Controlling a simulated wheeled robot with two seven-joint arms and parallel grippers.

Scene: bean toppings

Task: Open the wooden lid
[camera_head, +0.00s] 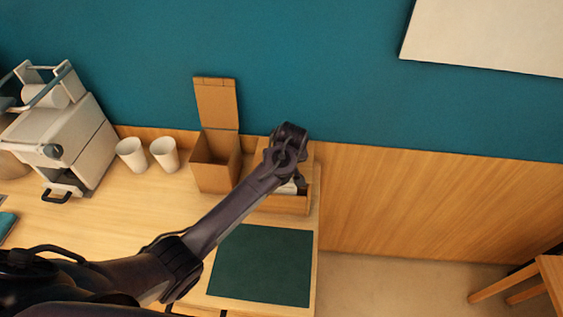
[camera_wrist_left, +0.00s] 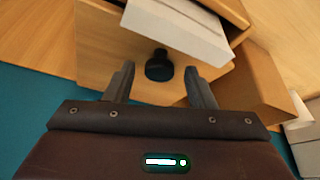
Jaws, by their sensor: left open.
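A wooden panel with a round black knob (camera_wrist_left: 159,66) fills the middle of the left wrist view; it looks like the wooden lid (camera_wrist_left: 105,55). My left gripper (camera_wrist_left: 159,73) is open, with one finger on each side of the knob and gaps visible on both sides. In the head view, the wooden box (camera_head: 283,205) stands near the counter's right end, and my left arm covers much of it. A pale block (camera_wrist_left: 180,30) sits beside the panel, by the box opening. How far the lid stands open is hard to tell. My right gripper is out of view.
A tall brown box (camera_head: 212,177) with its flap (camera_head: 216,103) raised stands close left of the wooden box. Two white cups (camera_head: 164,153) and a coffee machine (camera_head: 62,145) are further left. A dark green mat (camera_head: 262,265) lies in front, clear. The teal wall is close behind.

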